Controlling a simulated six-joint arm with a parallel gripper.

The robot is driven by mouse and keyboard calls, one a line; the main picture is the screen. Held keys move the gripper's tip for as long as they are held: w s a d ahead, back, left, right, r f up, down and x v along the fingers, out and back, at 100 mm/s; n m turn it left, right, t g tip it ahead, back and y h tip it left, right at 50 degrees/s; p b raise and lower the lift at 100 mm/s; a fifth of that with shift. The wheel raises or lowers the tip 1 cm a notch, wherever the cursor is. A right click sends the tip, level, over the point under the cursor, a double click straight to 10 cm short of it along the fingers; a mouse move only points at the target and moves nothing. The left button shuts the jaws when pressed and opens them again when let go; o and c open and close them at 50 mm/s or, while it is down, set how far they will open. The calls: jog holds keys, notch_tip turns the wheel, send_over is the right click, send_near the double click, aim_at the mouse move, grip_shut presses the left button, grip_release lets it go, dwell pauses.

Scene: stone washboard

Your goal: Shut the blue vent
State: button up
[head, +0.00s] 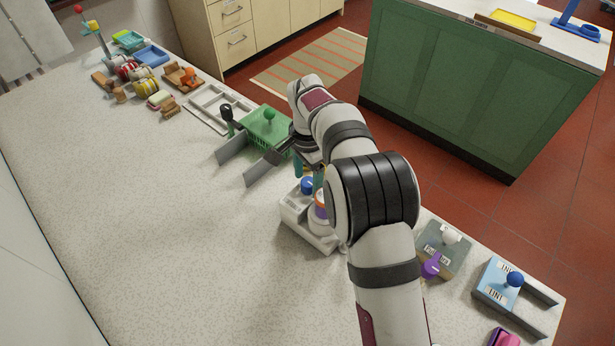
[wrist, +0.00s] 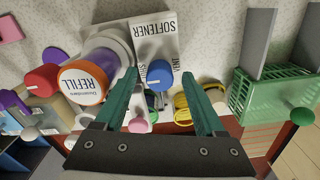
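The blue vent seems to be the blue knob (wrist: 160,82) on a white housing marked SOFTENER (wrist: 153,38). Small labels flank the knob; one appears to read SHUT, the other is partly cut off. My gripper (wrist: 160,73) is open, with its two teal fingers on either side of the knob in the picture. I cannot tell whether they touch it. In the head view the blue knob (head: 307,186) sits on the white unit (head: 296,208), just below my gripper (head: 308,171). My arm hides part of that unit.
A purple and orange REFILL cap (wrist: 84,82) and a red knob (wrist: 42,78) are close on the left in the wrist view. A green basket (head: 265,128) with grey rails is nearby. A light-blue box (head: 497,283) with a blue knob stands farther right.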

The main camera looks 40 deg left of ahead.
aim_at(308, 182)
notch_tip(308, 182, up, 16)
dwell(0.5)
jog(key=shift+f, duration=0.1)
jog(key=s+d+r+m, duration=0.1)
jog(key=d+r, duration=0.2)
jog(key=d, duration=0.9)
jog(key=d+r, duration=0.2)
jog(key=d, duration=1)
jog(key=s+d+f+m+y, duration=0.1)
jog(key=s+d+f, duration=0.3)
jog(key=s, duration=0.5)
jog(key=s+d+f, duration=0.5)
jog(key=s+d, duration=0.4)
jog(key=shift+d+m+y, duration=0.3)
jog(key=shift+m+y, duration=0.1)
